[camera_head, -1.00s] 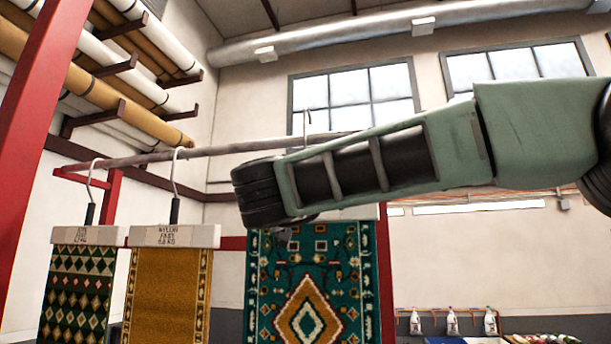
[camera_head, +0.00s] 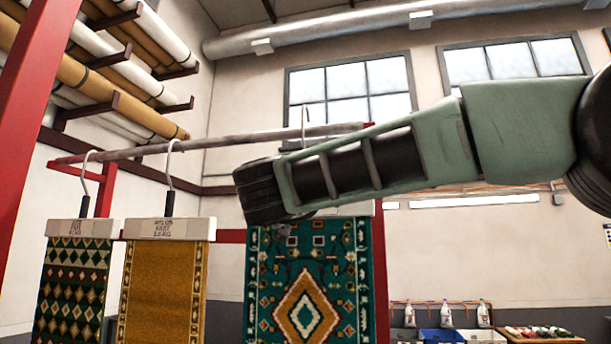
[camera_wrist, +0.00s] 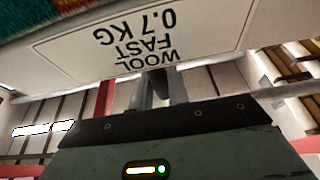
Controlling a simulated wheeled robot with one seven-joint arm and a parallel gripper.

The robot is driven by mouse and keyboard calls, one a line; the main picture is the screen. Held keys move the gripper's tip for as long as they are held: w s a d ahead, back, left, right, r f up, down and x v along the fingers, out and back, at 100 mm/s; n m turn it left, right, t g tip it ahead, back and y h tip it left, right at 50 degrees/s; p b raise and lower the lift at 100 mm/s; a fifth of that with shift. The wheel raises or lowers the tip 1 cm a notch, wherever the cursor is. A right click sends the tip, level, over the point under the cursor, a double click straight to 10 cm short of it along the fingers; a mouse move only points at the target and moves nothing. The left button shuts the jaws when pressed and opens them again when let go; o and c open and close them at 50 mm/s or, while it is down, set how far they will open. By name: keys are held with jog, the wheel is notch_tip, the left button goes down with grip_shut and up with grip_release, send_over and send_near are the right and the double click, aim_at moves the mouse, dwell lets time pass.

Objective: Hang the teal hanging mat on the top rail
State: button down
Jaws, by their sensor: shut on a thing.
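The teal hanging mat (camera_head: 310,280), patterned with a gold and white diamond, hangs upright below my gripper (camera_head: 262,192) in the head view. My gripper is shut on the dark neck of its hanger, which shows in the wrist view (camera_wrist: 160,88). The hanger's pale bar (camera_wrist: 150,50) reads WOOL FAST 0.7 KG. The mat's metal hook (camera_head: 305,120) rises behind my arm and crosses the top rail (camera_head: 240,140) in the picture. I cannot tell whether the hook bears on the rail. My arm hides the neck in the head view.
A green diamond mat (camera_head: 72,285) and a gold mat (camera_head: 162,285) hang by hooks on the rail's left part. A red post (camera_head: 380,270) stands just right of the teal mat. Rolled rugs (camera_head: 110,85) lie on wall brackets at upper left. The rail between gold and teal mats is clear.

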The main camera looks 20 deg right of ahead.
jog(key=shift+f+b, duration=1.4)
jog(key=shift+f, duration=0.45)
jog(key=c, duration=1.3)
grip_release()
jog(key=shift+s+a+f, duration=0.1)
jog(key=shift+f, duration=0.05)
jog(key=shift+b+v, duration=4)
jog(key=shift+v, duration=4.55)
